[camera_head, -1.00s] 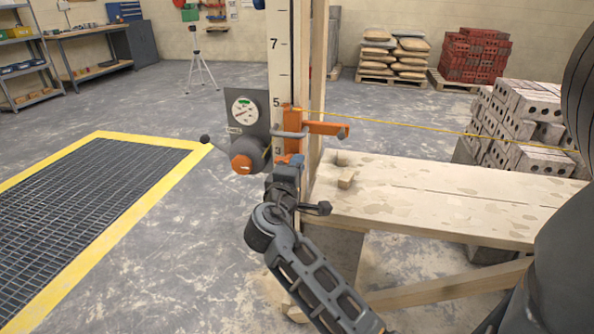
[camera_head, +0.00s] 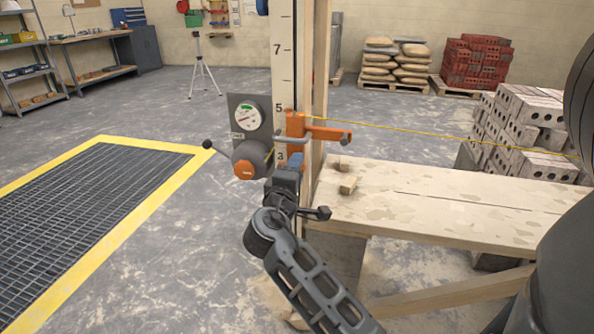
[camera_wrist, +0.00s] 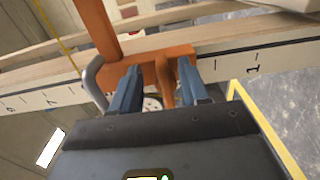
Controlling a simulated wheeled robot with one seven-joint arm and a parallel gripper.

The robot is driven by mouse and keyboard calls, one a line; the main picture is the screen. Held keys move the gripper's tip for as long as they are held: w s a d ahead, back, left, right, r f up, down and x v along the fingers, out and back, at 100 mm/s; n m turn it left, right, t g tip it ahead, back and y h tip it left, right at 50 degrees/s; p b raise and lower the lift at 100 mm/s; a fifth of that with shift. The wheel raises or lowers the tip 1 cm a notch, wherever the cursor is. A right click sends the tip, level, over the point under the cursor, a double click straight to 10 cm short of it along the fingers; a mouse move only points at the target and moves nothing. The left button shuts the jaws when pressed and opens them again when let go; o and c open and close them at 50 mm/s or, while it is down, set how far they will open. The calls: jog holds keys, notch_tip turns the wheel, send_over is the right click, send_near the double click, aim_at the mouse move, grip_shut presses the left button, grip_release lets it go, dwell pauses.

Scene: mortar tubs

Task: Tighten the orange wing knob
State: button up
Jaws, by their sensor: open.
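An orange clamp bracket (camera_head: 297,127) sits on the white numbered pole (camera_head: 283,52), with a grey curved handle (camera_head: 292,139). In the wrist view the orange wing knob (camera_wrist: 166,82) stands between the two blue fingers of my gripper (camera_wrist: 150,90), in front of the orange bracket (camera_wrist: 146,62). The fingers are open, one on each side of the knob; whether either touches it I cannot tell. In the head view my gripper (camera_head: 291,162) is just below the bracket at the pole, and the wing knob cannot be made out there.
Left of the pole is a dial gauge (camera_head: 247,115) above a grey drum with an orange face (camera_head: 243,169) and a ball-ended lever (camera_head: 208,144). A yellow line (camera_head: 440,132) runs right over a plank bench (camera_head: 440,202). A yellow-edged floor grate (camera_head: 90,205) lies left.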

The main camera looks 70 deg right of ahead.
jog(key=a, duration=0.7)
jog(key=shift+s+a, duration=0.35)
jog(key=shift+a, duration=0.05)
jog(key=shift+f, duration=0.1)
jog(key=s+a+f+n+t+y+p, duration=0.2)
jog(key=s+a+f+t+y, duration=0.3)
jog(key=a, duration=0.5)
jog(key=s+a+f+n+t+y+p, duration=0.25)
jog(key=a+f+t+y, duration=0.2)
jog(key=a+y, duration=0.35)
jog(key=s+a+r+m+t+y+p, duration=0.2)
jog(key=s+a+r+m+t+y, duration=0.2)
jog(key=s+a+r, duration=0.7)
notch_tip(320, 180, up, 3)
jog(key=shift+s+a+f+m+y, duration=0.15)
jog(key=shift+s+a+m+y, duration=0.3)
jog(key=shift+s+m, duration=0.25)
